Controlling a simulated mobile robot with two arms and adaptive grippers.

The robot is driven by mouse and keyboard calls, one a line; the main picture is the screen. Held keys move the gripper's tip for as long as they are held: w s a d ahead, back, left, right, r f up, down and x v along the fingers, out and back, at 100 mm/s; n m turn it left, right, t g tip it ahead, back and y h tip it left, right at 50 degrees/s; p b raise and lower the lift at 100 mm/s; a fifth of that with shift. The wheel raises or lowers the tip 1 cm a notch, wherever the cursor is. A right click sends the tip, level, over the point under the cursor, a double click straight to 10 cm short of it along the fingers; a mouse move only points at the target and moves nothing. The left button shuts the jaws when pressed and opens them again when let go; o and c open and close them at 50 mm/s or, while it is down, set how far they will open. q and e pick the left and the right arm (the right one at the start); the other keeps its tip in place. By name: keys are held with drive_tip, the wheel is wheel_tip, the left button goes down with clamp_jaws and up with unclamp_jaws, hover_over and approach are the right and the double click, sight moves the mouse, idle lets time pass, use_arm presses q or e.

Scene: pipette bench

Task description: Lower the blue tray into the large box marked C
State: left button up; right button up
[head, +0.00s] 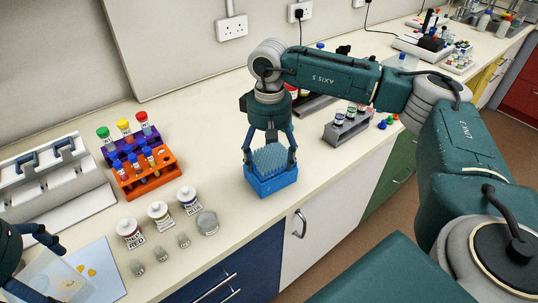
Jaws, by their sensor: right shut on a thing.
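A blue tray (272,182) with many pale blue tips standing in it is near the front edge of the bench, about mid-picture. My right gripper (270,158) points down over it, its two fingers shut on opposite sides of the tray. The tray looks level; I cannot tell whether it touches the bench. I can make out no box with a C mark. My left gripper (50,243) is partly in view at the lower left, far from the tray, and its jaw state is unclear.
An orange tube rack (148,182), a purple rack (128,145) and labelled bottles (130,233) stand left of the tray. A grey vial rack (347,130) stands to its right. A pale blue sheet (100,265) lies at lower left. Bare bench lies behind the tray.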

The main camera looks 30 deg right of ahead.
sight(269, 160)
drive_tip(key=shift+f, duration=0.1)
drive_tip(key=o, duration=1.2)
wheel_tip(269, 160, up, 12)
drive_tip(key=shift+r, duration=0.1)
use_arm(q)
drive_tip(key=shift+f, duration=0.1)
